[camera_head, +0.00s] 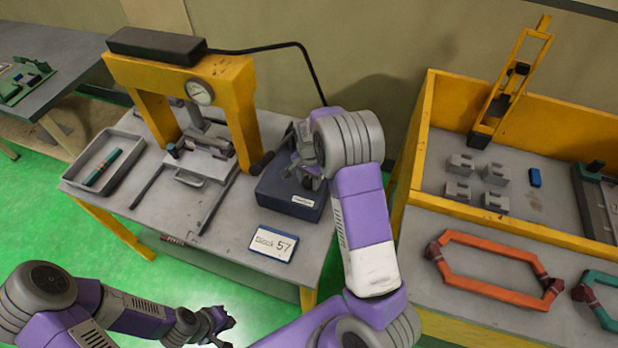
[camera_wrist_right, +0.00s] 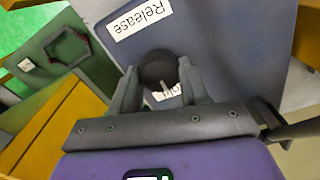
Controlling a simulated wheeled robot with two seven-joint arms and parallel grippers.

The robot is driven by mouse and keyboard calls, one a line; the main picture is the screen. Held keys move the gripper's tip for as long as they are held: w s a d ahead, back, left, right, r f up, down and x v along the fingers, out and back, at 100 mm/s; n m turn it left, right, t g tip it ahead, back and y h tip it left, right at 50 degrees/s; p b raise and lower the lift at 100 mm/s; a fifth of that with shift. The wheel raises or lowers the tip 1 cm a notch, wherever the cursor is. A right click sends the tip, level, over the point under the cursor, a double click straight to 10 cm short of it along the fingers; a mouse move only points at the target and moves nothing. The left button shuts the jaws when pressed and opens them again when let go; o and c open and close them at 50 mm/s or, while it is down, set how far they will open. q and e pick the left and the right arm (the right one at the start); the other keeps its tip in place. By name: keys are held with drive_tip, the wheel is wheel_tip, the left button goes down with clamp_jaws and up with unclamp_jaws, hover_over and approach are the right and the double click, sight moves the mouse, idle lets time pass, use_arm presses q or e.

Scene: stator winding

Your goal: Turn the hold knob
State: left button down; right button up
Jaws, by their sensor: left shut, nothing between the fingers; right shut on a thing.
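The dark round knob (camera_wrist_right: 158,68) sits on the blue-grey box (camera_head: 279,196), between the fingers of my right gripper (camera_wrist_right: 158,82), which is shut on it. A pale line shows on the knob's side toward the gripper. A white label (camera_wrist_right: 172,91) beside it is partly covered; its word looks like "Hold". Another label (camera_wrist_right: 140,18) reads "Release" on the box top. In the head view my right gripper (camera_head: 306,172) is over the box's back right and hides the knob. My left gripper (camera_head: 220,325) is shut and empty at the lower left, away from the box.
The box stands on a grey table (camera_head: 180,226) beside a yellow press (camera_head: 236,92) with a gauge (camera_head: 200,91). A tray (camera_head: 128,171) holds a green rod.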

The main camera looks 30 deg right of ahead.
sight(309, 180)
idle(0.4)
drive_tip(key=o, duration=1.1)
drive_tip(key=shift+c, duration=0.2)
wheel_tip(309, 180, up, 8)
drive_tip(key=shift+f+p, duration=0.2)
drive_tip(key=shift+p, duration=0.15)
